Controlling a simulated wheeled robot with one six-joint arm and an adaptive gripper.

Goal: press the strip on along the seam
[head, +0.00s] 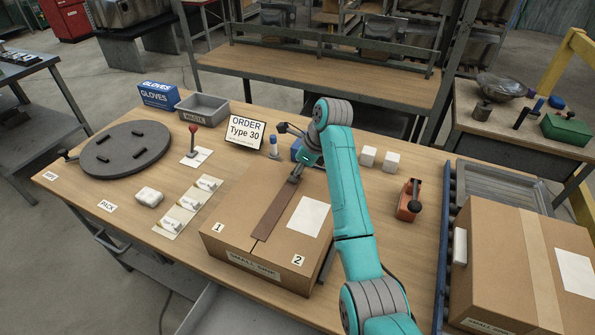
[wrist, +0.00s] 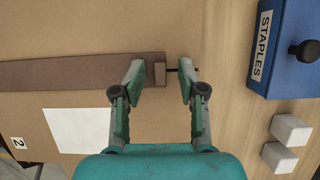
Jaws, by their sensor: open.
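A closed cardboard box (head: 225,222) stands at the front of the bench, with labels 1 and 2 on its top. A flat brown strip (head: 270,216) lies along the middle of the top, where the seam runs. In the wrist view the strip (wrist: 70,73) ends in a small raised brown tab (wrist: 160,74). A short dark line (wrist: 178,70) shows beyond the tab. My gripper (head: 294,180) is over the strip's far end. In the wrist view my gripper (wrist: 161,70) is open, its fingers on either side of the tab. Contact with it cannot be told.
A white sheet (head: 308,216) lies on the box top beside the strip. A blue STAPLES box (wrist: 285,50) and two white blocks (head: 380,158) stand behind. An orange tool (head: 409,203) lies right. A larger carton (head: 505,260) sits on the right conveyor.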

